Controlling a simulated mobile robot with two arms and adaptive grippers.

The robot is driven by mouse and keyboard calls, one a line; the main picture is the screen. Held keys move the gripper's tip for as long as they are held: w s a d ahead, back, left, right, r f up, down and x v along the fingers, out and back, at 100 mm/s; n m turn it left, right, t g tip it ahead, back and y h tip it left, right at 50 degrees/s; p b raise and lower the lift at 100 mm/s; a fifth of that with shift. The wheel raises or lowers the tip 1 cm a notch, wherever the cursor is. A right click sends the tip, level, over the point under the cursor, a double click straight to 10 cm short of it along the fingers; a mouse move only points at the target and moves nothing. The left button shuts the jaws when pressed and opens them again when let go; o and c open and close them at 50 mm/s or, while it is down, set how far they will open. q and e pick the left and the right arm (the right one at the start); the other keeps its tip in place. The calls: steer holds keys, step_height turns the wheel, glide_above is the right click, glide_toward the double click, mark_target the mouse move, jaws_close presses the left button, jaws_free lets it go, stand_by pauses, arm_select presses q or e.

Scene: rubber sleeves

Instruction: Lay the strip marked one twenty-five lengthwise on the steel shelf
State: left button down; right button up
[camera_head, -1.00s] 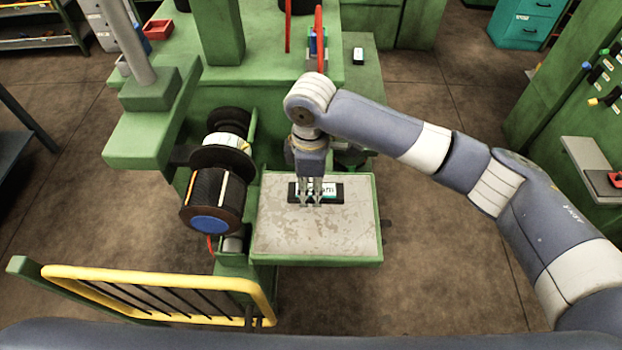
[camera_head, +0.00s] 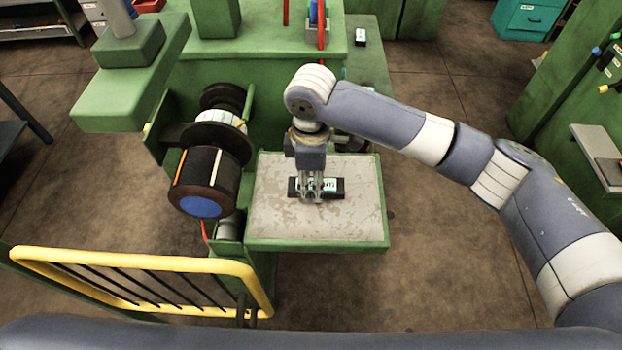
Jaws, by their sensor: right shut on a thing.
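A black strip with a white and teal label (camera_head: 337,186) lies crosswise over the worn steel shelf (camera_head: 310,222), its long side running left to right. The print on the label is too small to read. My right gripper (camera_head: 313,198) points down over the middle of the strip and is shut on it, hiding part of the label. I cannot tell whether the strip touches the shelf or is held just above it. My left gripper is not in view.
A dark roller with a blue end (camera_head: 204,187) stands left of the shelf. A yellow guard rail (camera_head: 140,260) is at the front left. The green machine body (camera_head: 270,75) rises behind. The shelf is bare around the strip.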

steer(key=shift+f, duration=0.1)
steer(key=shift+f, duration=0.4)
steer(key=o, duration=1.1)
step_height(320, 180, up, 12)
steer(key=shift+f, duration=0.1)
